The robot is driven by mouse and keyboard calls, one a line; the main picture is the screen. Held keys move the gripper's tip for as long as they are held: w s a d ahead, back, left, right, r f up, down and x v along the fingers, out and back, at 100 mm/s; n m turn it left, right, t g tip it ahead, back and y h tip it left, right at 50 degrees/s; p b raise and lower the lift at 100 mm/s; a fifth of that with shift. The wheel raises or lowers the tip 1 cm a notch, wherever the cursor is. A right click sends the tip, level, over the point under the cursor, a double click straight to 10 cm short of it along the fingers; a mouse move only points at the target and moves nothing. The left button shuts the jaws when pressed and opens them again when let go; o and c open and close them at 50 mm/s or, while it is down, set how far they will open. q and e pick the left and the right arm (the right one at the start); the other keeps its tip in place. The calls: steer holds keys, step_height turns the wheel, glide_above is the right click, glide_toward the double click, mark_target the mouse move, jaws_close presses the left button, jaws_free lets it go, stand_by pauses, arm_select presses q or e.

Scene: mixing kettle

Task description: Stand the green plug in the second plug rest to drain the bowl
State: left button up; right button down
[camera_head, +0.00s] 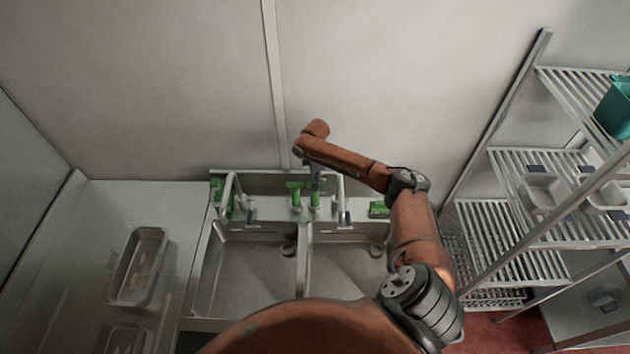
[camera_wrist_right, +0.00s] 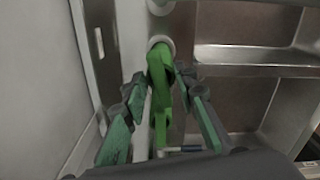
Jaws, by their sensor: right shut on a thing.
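My right gripper (camera_head: 317,182) reaches over the back ledge of the sink, between the two faucets. In the right wrist view its green-padded fingers (camera_wrist_right: 160,82) are shut on a green plug (camera_wrist_right: 160,100). The plug's far end meets a round white fitting (camera_wrist_right: 160,47); I cannot tell whether it is seated there. The left sink bowl (camera_head: 240,270) and right sink bowl (camera_head: 340,270) look empty. My left gripper is out of view.
White faucets (camera_head: 228,190) and (camera_head: 340,190) flank the gripper. A green block (camera_head: 378,209) lies on the ledge at right, with green items (camera_head: 219,196) at left. A tray (camera_head: 140,265) sits on the left counter. A wire rack (camera_head: 510,215) stands at right, near my arm.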

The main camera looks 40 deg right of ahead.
steer(key=shift+f, duration=0.2)
stand_by(0.5)
steer(key=c, duration=1.5)
jaws_free()
steer(key=shift+o, duration=0.5)
steer(key=o, duration=0.4)
steer(key=shift+r, duration=0.1)
